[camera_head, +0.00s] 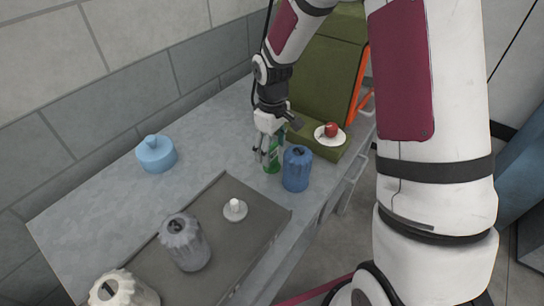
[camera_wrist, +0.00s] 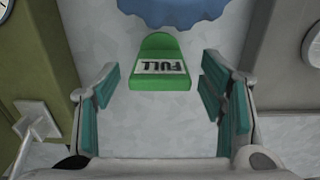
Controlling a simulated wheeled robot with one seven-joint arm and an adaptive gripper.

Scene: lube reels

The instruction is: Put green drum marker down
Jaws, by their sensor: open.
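The green drum marker (camera_wrist: 159,84) stands on the grey worktop, with a white label reading FULL. In the wrist view it lies between and just beyond the fingertips of my gripper (camera_wrist: 160,95), apart from both fingers. My gripper is open and empty. In the head view, my gripper (camera_head: 269,152) points down over the worktop, and the green marker (camera_head: 272,164) shows low beside its fingers, partly hidden by them. A blue ribbed drum (camera_head: 297,169) stands close to the right of the marker; its edge also shows at the top of the wrist view (camera_wrist: 175,10).
A light blue lidded pot (camera_head: 156,154) stands on the worktop at left. A dark tray (camera_head: 221,190) holds a grey ribbed drum (camera_head: 185,243) and a small white knobbed piece (camera_head: 235,210). A cream drum (camera_head: 122,290) is at front. A green case (camera_head: 325,80) stands behind; a white plate (camera_head: 330,139) bears a red knob.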

